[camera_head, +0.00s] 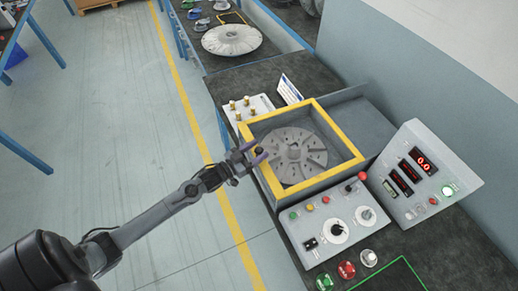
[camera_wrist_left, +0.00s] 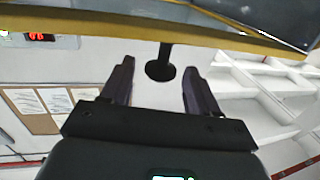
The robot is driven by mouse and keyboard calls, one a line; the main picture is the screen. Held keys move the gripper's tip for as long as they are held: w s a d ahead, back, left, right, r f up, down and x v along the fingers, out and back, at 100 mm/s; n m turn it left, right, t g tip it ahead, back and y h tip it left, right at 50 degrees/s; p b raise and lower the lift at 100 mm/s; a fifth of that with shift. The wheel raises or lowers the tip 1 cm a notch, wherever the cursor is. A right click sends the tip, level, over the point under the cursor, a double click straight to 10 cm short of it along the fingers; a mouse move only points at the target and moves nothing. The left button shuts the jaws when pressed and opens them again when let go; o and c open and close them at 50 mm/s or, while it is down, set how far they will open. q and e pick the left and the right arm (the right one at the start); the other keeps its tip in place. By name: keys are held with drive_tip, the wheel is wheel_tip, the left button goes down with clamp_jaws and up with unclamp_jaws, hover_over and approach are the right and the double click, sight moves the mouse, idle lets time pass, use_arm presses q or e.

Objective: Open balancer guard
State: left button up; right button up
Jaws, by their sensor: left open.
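The balancer guard (camera_head: 349,149) is a yellow-edged square frame on the bench. It lies flat around and over a grey slotted disc (camera_head: 293,154), which shows through its middle. A dark round knob (camera_head: 259,149) sticks out from the guard's left side. In the left wrist view the knob (camera_wrist_left: 160,71) hangs on a short dark stem below the yellow edge (camera_wrist_left: 90,23). My left gripper (camera_head: 253,155) is at the knob, with its purplish fingers open. In the wrist view the fingers (camera_wrist_left: 159,80) stand on either side of the knob, with gaps. My right gripper is not in view.
A sloped control panel (camera_head: 333,226) with buttons and a red-knobbed lever stands in front of the guard. A display box (camera_head: 418,175) is to its right. A white block with brass pegs (camera_head: 250,107) is behind it. The floor left of the bench is clear.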

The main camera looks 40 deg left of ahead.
use_arm(q)
drive_tip(key=shift+w+d, duration=0.2)
drive_tip(key=shift+w, duration=0.5)
clamp_jaws()
